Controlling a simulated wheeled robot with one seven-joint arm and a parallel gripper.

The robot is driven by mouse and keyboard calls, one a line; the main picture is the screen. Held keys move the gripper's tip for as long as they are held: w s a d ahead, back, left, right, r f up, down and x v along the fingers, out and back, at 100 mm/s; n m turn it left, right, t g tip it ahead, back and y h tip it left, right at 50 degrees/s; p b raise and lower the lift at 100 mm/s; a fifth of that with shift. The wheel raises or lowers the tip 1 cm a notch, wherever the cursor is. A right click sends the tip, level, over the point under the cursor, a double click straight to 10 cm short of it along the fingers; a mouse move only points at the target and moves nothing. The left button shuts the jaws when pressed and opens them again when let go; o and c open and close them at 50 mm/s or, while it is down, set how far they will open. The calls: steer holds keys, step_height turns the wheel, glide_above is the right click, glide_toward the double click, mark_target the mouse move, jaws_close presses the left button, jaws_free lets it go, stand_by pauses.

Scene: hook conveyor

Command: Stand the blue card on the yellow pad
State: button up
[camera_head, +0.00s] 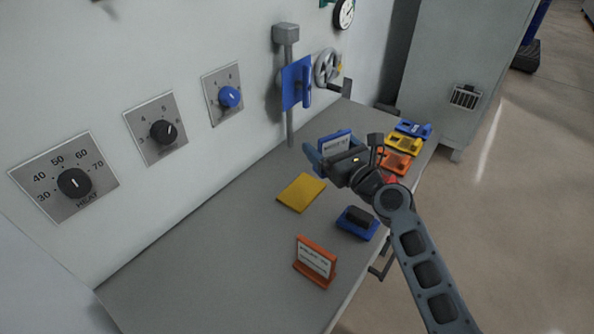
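The blue card (336,141) has a white label and is at my gripper (323,160), upright with its lower part hidden by the fingers. My gripper appears shut on it, with a finger on its left side. The yellow pad (301,193) lies flat and bare on the grey bench, below and a little left of my gripper in the picture. I cannot tell exactly how high the card is above the bench.
On the bench (215,255), an orange card (315,258) stands near the front and a blue base with a dark block (357,222) lies right of the pad. Orange and blue pieces (412,129) sit at the far end. The bench's left part is clear.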

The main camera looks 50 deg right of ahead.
steer(key=w+a+f, duration=0.1)
steer(key=w, duration=0.1)
steer(key=w+a+f, duration=0.1)
steer(key=w+f, duration=0.1)
steer(key=w+a+f, duration=0.1)
steer(key=w, duration=0.1)
steer(key=shift+a+f+b, duration=0.25)
steer(key=shift+a+b, duration=0.05)
steer(key=shift+a, duration=0.05)
step_height(320, 180, down, 4)
steer(key=b, duration=0.3)
steer(key=shift+r, duration=0.1)
steer(key=shift+b, duration=0.3)
steer(key=shift+f, duration=0.25)
steer(key=o, duration=0.7)
steer(key=shift+r, duration=0.1)
steer(key=shift+o, duration=0.2)
steer(key=shift+r, duration=0.1)
